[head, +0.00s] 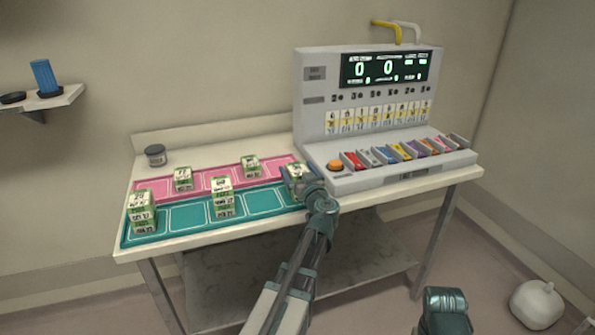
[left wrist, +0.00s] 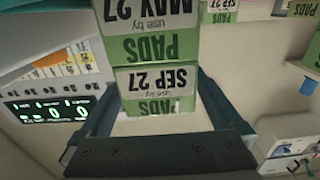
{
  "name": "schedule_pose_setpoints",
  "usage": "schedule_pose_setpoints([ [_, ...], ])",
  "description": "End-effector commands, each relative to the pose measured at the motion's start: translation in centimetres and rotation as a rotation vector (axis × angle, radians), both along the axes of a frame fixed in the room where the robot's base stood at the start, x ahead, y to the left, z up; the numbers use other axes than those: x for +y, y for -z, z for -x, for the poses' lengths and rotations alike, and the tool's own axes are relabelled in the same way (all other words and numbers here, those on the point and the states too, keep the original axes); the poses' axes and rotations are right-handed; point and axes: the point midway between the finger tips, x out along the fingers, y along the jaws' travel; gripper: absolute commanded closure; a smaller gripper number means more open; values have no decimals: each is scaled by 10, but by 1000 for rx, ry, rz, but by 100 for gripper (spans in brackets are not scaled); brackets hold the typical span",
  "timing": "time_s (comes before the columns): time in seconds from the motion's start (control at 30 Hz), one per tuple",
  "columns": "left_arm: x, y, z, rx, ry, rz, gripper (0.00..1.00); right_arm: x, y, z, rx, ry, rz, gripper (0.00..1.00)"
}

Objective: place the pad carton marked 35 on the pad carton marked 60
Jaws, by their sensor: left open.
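Several green-and-white pad cartons stand on the two mats; their size numbers are too small to read, so I cannot tell which is 35 or 60. My left gripper (head: 300,182) is at the right end of the mats, by a carton (head: 294,170). In the left wrist view two cartons show upside down, one labelled SEP 27 (left wrist: 155,80) and one labelled MAY 27 (left wrist: 150,18). The open left fingers lie on either side of the SEP 27 carton, with no grip seen. My right gripper's jaws do not show.
The pink mat (head: 215,183) bears single cartons (head: 183,178) (head: 251,166). A grey console (head: 315,120) stands at right; a dark jar (head: 155,155) is at back left.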

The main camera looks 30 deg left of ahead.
Motion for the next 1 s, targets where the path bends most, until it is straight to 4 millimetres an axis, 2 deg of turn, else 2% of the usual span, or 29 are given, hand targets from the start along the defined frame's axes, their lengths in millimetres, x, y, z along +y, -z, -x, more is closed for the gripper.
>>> schedule_pose_setpoints([
  [0.13,-1,-6,1,0,0,0,0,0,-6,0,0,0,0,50],
  [0.5,-56,-3,50,0,4,0,0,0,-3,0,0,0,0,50],
  [0.7,-80,-3,69,0,2,0,0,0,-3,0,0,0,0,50],
  [1.0,-91,-3,78,0,0,0,0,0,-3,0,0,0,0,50],
])
